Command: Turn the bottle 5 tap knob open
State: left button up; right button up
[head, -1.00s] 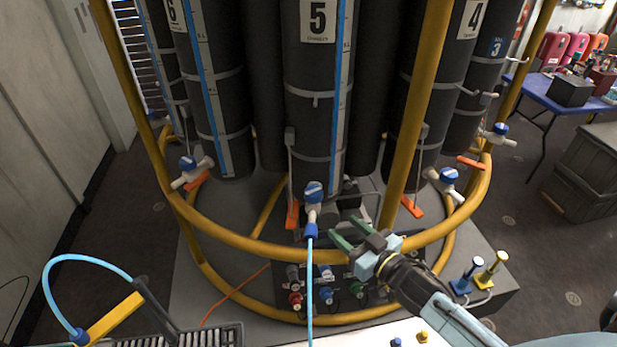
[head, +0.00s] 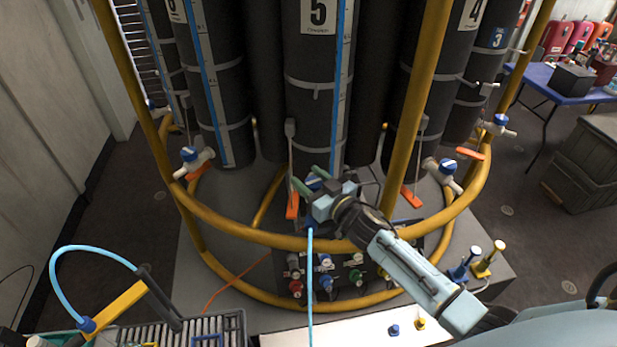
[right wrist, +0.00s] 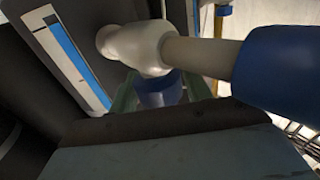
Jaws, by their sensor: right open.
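Bottle 5 (head: 311,110) is the dark cylinder in the middle of the head view, behind the yellow ring rail. Its tap knob (head: 315,181) is blue and mostly hidden behind my right gripper (head: 310,180). In the right wrist view the blue knob (right wrist: 160,90) sits under a white tap body (right wrist: 138,46), between the green fingers of my right gripper (right wrist: 159,94). The fingers are open, one on each side of it; I cannot tell whether they touch it. A blue hose fitting (right wrist: 285,68) is at the right. My left gripper is not in view.
The yellow ring rail (head: 228,233) runs below my right wrist, and a yellow post (head: 418,110) stands just right of it. Other taps (head: 447,170) sit along the ring. A light blue hose (head: 310,285) hangs down in front. A connector panel (head: 340,285) stands below.

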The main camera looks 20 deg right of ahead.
jog(key=shift+w+a, duration=0.1)
jog(key=shift+w, duration=0.2)
jog(key=shift+c, duration=0.5)
jog(key=c, duration=0.6)
jog(key=shift+a+r+n+g+y+p, duration=0.1)
jog(key=shift+n+g+y+p, duration=0.45)
jog(key=shift+n+y, duration=1)
jog(key=shift+s+a+n+g+y+b, duration=0.2)
jog(key=shift+n+g+y, duration=0.3)
jog(key=shift+y, duration=0.45)
jog(key=shift+a+n+g+y+b, duration=0.1)
jog(key=shift+n+g+y+b, duration=0.2)
jog(key=shift+g+y, duration=0.45)
jog(key=o, duration=0.7)
